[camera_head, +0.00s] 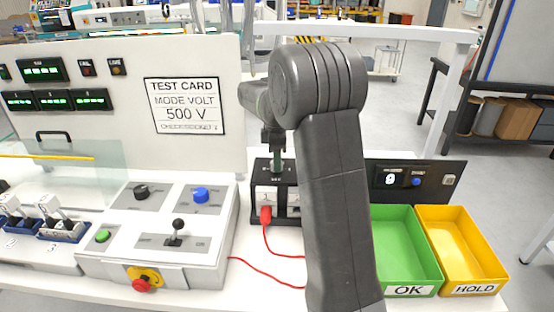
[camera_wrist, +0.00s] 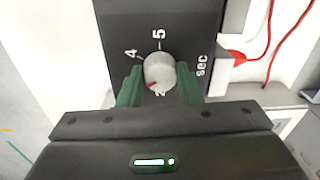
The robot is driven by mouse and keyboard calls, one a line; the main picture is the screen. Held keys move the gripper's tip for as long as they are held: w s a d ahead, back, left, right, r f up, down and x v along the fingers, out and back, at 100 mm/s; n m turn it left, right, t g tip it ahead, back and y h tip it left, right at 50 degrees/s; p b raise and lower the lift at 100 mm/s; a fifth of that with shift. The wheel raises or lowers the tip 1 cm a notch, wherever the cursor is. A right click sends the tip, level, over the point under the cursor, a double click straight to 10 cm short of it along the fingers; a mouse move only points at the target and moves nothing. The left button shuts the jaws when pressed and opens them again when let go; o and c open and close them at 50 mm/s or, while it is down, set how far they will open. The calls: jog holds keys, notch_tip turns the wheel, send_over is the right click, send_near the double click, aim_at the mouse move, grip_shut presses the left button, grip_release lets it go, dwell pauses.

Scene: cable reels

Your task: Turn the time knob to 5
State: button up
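The time knob (camera_wrist: 160,72) is a round grey knob on a black panel in the wrist view. Its red mark is at its lower left, away from the 5 (camera_wrist: 158,37) above it. The 4 is at its upper left and "sec" to its right; another numeral below is partly hidden. My gripper (camera_wrist: 160,82) has its two green fingers on either side of the knob, seemingly touching both sides. In the head view my gripper (camera_head: 276,160) points down at the back of the black box (camera_head: 262,178), and the knob is hidden there.
A red plug (camera_head: 265,215) with a red cable is in the box front. The grey control console (camera_head: 150,250) stands left. A green OK bin (camera_head: 408,290) and yellow HOLD bin (camera_head: 474,289) stand right. A test card (camera_head: 186,106) reads 500 V.

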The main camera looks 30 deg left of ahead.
jog(key=shift+m, duration=0.3)
jog(key=m+p, duration=0.2)
jog(key=m, duration=0.2)
jog(key=shift+r+m+p, duration=0.1)
jog(key=shift+m+p, duration=0.2)
jog(key=m+p, duration=0.1)
jog(key=m, duration=0.5)
jog(key=m+p, duration=0.1)
jog(key=m, duration=0.5)
jog(key=shift+m+y, duration=0.3)
jog(key=shift+m, duration=0.1)
jog(key=m, duration=0.5)
jog(key=shift+s+m+p, duration=0.1)
jog(key=shift+m+p, duration=0.25)
jog(key=shift+m, duration=0.05)
jog(key=o, duration=1)
jog(key=shift+c, duration=0.2)
